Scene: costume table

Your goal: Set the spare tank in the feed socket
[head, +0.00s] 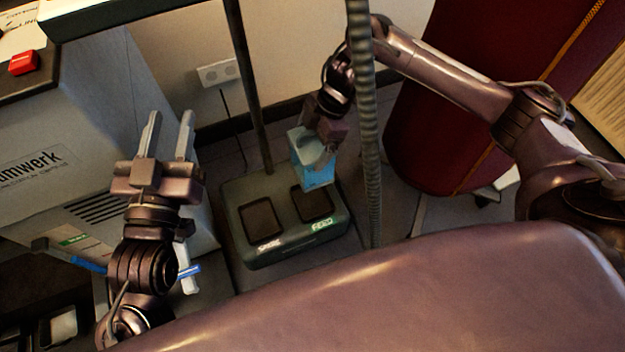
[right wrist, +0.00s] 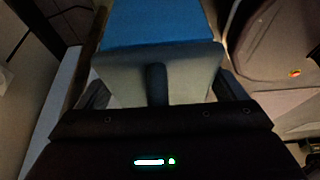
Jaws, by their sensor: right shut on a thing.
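The spare tank (head: 316,172), pale at its top and blue below, is in my right gripper (head: 322,133). It hangs over the back of the base unit, and its lower end overlaps the far edge of the feed socket (head: 313,205) in the head view. I cannot tell how large the gap below it is. In the right wrist view the tank (right wrist: 160,70) sits between the two fingers of my right gripper (right wrist: 165,92). My left gripper (head: 168,135) is open and empty, pointing up, at the left.
The dark green base (head: 285,245) has a second dark recess (head: 261,220) left of the feed socket, both empty. A thin post (head: 250,85) and a ribbed hose (head: 365,120) stand near it. A grey machine (head: 95,110) is left, a dark red case (head: 450,135) right.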

